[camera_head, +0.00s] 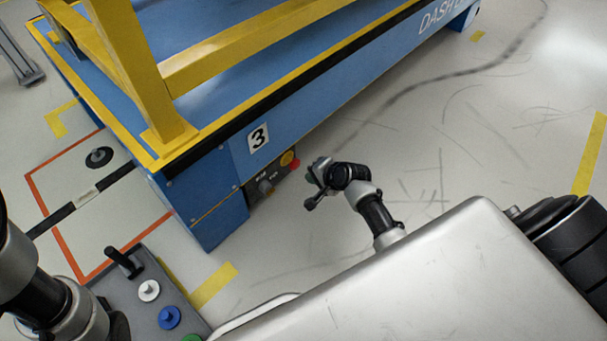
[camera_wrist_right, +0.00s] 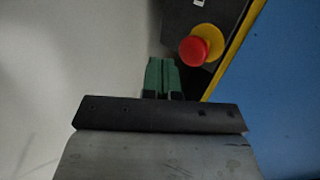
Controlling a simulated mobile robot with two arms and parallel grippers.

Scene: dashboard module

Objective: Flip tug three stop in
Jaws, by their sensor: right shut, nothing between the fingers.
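The blue tug (camera_head: 215,205) with the number 3 plate (camera_head: 258,138) stands at the upper left of the head view. A dark control panel (camera_head: 258,197) low on its side carries a grey switch (camera_head: 265,186) and a red stop button (camera_head: 296,164) on a yellow round base. The red button also shows large in the right wrist view (camera_wrist_right: 194,51). My right gripper (camera_head: 313,186) is just right of the panel. Its green fingers (camera_wrist_right: 163,76) are shut and empty, below and left of the button in the wrist view. My left gripper is out of view.
A yellow frame (camera_head: 135,70) rises from the tug's deck. A grey box (camera_head: 140,290) with a black lever and coloured buttons is at lower left. Orange and yellow floor markings lie left of the tug. The scuffed floor (camera_head: 450,140) to the right is clear.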

